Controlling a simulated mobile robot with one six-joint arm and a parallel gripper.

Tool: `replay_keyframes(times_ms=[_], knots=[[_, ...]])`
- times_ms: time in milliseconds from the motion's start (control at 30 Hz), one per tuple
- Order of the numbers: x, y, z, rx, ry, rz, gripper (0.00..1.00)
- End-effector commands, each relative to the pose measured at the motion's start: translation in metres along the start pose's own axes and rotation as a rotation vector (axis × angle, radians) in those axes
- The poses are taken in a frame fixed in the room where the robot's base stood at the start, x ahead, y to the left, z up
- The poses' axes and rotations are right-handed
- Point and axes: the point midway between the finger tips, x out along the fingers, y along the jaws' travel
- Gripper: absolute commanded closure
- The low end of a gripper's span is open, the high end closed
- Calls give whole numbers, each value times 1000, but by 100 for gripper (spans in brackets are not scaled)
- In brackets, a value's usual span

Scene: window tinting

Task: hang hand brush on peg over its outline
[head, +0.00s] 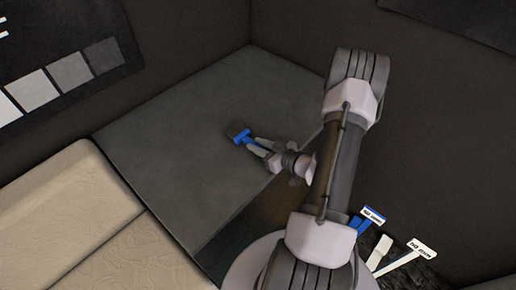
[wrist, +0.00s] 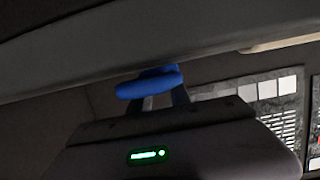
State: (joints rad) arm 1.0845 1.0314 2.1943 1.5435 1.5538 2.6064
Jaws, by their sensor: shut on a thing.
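The hand brush (head: 242,136) has a blue body and a dark end that points up and left in the head view. My gripper (head: 256,146) is shut on its blue part, with the brush sticking out past the fingertips. In the wrist view the rounded blue handle (wrist: 148,86) of the brush lies across the fingers. The brush shows over the grey top; I cannot tell whether it touches it. I cannot make out the peg or the brush's outline in either view.
A grey flat top (head: 170,120) fills the corner between two dark walls and is otherwise bare. A beige padded seat (head: 65,215) is at lower left. Labelled blue and white tools (head: 380,251) are at lower right, past my arm. A swatch chart (head: 67,72) hangs at upper left.

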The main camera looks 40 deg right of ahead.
Motion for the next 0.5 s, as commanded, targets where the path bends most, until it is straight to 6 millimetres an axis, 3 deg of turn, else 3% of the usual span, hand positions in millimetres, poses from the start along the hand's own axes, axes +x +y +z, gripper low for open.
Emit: replay_keyframes(times_ms=[333, 367, 433, 500], knots=[[1, 0, 5, -2, 0, 1, 100], [1, 0, 5, -2, 0, 1, 71], [1, 0, 5, -2, 0, 1, 57], [1, 0, 5, -2, 0, 1, 55]])
